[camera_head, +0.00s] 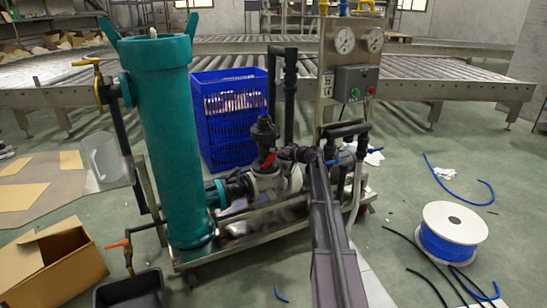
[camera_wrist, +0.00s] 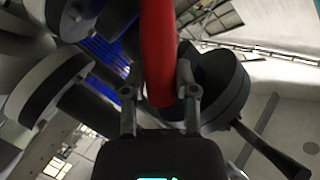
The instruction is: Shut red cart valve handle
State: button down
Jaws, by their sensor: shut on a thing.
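The red valve handle (camera_head: 268,160) sits low on the cart, on the grey and black valve in the middle of the head view. In the wrist view the red handle (camera_wrist: 158,45) runs down from the top edge and ends between my fingers. My gripper (camera_wrist: 159,82) is shut on the handle near its end, one finger on each side. In the head view my arm reaches up from the bottom to the valve, and the fingertips are hard to make out. The cart (camera_head: 240,243) carries a teal cylinder (camera_head: 167,140) and a gauge panel (camera_head: 350,70).
A blue crate (camera_head: 205,115) stands behind the valve. Black pipes (camera_head: 290,85) rise close to it. An orange-handled tap (camera_head: 118,244) is at lower left, above a dark bin (camera_head: 128,290). A cardboard box (camera_head: 50,265) and a hose spool (camera_head: 450,235) lie on the floor.

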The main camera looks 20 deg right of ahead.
jog(key=shift+w+d+f+m+y+b, duration=0.1)
jog(key=shift+f+m+y+b, duration=0.05)
jog(key=shift+m+y+b, duration=0.35)
jog(key=shift+c, duration=2)
grip_release()
